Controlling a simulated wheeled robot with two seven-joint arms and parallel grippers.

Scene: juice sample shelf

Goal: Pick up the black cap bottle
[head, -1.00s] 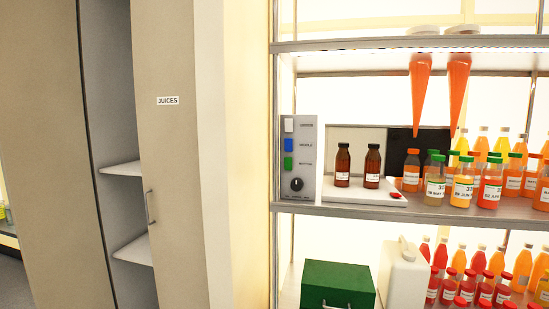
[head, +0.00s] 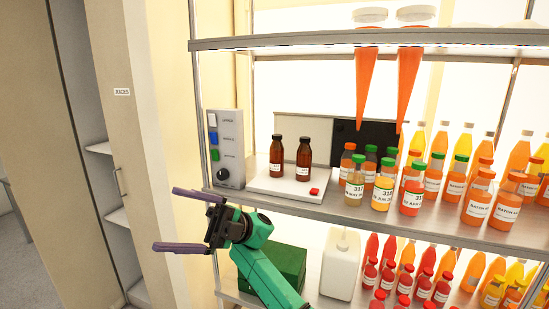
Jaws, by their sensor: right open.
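Two brown bottles with black caps stand upright on a white platform (head: 284,183) on the middle shelf: a left black cap bottle (head: 276,157) and a right black cap bottle (head: 304,160). My left gripper is not in view.
A grey control box (head: 226,150) with coloured switches stands left of the bottles. Sample bottles (head: 384,180) crowd the shelf to the right. Two orange cones (head: 408,85) hang above. A green box (head: 277,270) and white jug (head: 340,268) sit on the lower shelf.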

